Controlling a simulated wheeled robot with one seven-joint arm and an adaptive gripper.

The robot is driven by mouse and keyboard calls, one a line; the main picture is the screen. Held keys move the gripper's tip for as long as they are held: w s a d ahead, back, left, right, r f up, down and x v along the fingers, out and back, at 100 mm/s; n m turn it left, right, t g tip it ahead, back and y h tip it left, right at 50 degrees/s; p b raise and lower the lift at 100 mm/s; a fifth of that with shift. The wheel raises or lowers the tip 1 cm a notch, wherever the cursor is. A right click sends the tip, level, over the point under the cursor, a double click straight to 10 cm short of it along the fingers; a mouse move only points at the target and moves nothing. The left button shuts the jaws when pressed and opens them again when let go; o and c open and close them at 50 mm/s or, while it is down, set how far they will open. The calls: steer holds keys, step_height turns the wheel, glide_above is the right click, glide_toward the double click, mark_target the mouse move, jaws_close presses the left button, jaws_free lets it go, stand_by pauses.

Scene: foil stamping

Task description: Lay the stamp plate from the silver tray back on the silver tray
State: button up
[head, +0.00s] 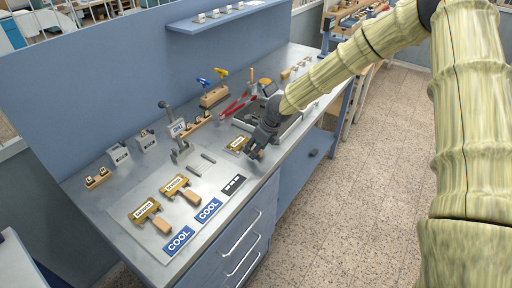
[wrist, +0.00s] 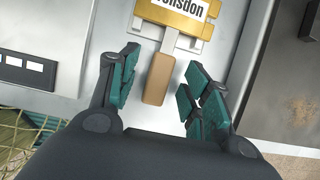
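A gold stamp plate with a white name label and a wooden handle (wrist: 159,79) lies flat on a pale grey surface in the wrist view. Its label reads partly "onsdon"; its top is cut off. It also shows in the head view as a gold plate (head: 237,144) just left of my gripper (head: 256,153). My gripper (wrist: 160,93) is open, with its fingers on either side of the wooden handle and gaps between. Two more gold stamp plates (head: 145,211) (head: 174,185) with wooden handles lie on a pale silver sheet or tray (head: 150,246) at the left. I cannot tell which surface is the silver tray.
Blue COOL cards (head: 208,210) and a dark card with white squares (head: 233,185) lie near the bench's front edge. A lever press (head: 178,137) stands behind. A dark-floored tray (head: 285,127) sits beside my gripper. Small metal bars (head: 200,164) lie left of it.

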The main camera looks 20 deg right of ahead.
steer(key=v, duration=1.2)
stand_by(0.5)
